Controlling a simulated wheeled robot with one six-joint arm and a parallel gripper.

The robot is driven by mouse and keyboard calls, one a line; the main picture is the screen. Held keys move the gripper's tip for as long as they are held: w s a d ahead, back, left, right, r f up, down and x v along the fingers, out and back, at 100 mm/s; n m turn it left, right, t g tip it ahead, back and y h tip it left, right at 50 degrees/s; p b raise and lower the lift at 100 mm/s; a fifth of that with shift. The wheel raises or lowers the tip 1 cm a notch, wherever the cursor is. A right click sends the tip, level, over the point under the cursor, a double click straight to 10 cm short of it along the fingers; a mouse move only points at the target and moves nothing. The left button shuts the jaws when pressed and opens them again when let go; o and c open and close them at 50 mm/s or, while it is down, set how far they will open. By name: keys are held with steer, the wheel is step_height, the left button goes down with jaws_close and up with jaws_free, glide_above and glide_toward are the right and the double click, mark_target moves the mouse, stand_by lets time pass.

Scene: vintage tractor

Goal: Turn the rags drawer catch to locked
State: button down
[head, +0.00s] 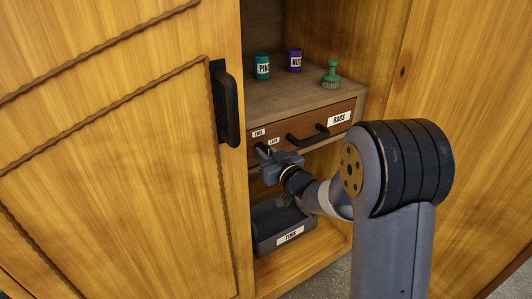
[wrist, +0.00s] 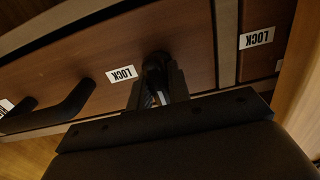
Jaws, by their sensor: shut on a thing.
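The rags drawer (head: 306,127) has a brown wooden front with a RAGS label (head: 339,118) and a black bar handle (head: 308,134). Small FREE (head: 258,133) and LOCK (head: 273,141) labels sit near its left end. My gripper (head: 266,152) is in front of that end, below the labels, and hides most of the catch in the head view. In the wrist view my gripper (wrist: 158,88) is shut on the dark catch (wrist: 156,60), beside a LOCK label (wrist: 122,74). The catch's exact angle is hard to tell.
Green (head: 262,67) and purple (head: 294,60) cans and a green bottle (head: 331,74) stand on the shelf above. A grey bin (head: 278,228) labelled TINS is below. The left cabinet door (head: 120,160), with its black handle (head: 226,104), stands close left of my gripper.

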steer(key=shift+m, duration=0.3)
steer(key=m+p, duration=0.1)
steer(key=m, duration=0.2)
steer(key=shift+m, duration=0.4)
steer(key=m+p, duration=0.1)
steer(key=m, duration=0.3)
steer(key=shift+w+d+m+p, duration=0.1)
steer(key=shift+m+p, duration=0.2)
steer(key=m+p, duration=0.1)
steer(key=m, duration=0.3)
steer(key=shift+f+m+p, duration=0.15)
steer(key=shift+m+p, duration=0.75)
steer(key=shift+m, duration=1.5)
steer(key=c, duration=1.3)
jaws_free()
